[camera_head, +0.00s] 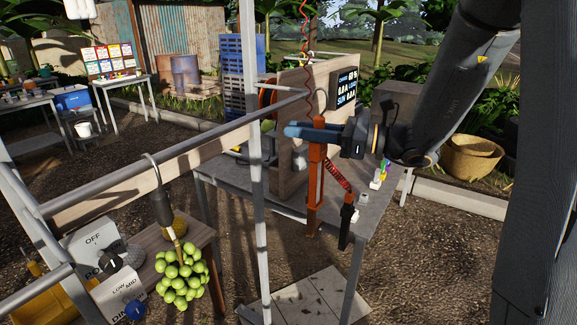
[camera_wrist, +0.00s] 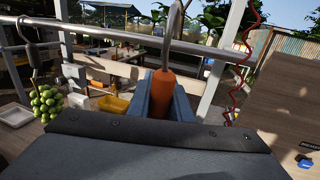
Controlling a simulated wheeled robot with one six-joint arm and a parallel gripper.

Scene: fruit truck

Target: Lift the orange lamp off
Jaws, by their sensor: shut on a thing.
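The orange lamp (camera_head: 315,185) hangs upright in the head view, a long orange body with a grey hook (camera_head: 322,98) on top. My gripper (camera_head: 300,131) has its blue fingers shut on the upper part of the lamp. In the wrist view the orange top of the lamp (camera_wrist: 160,92) sits between the blue fingers, and its hook (camera_wrist: 172,35) rises out of the picture. The hook is close to the grey rail (camera_head: 190,145); I cannot tell whether it touches. The lower lamp body is hidden in the wrist view.
A grey upright post (camera_head: 255,150) stands left of my gripper. A red coiled cord (camera_head: 335,172) runs beside the lamp. A table (camera_head: 235,180) with a wooden panel stands behind.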

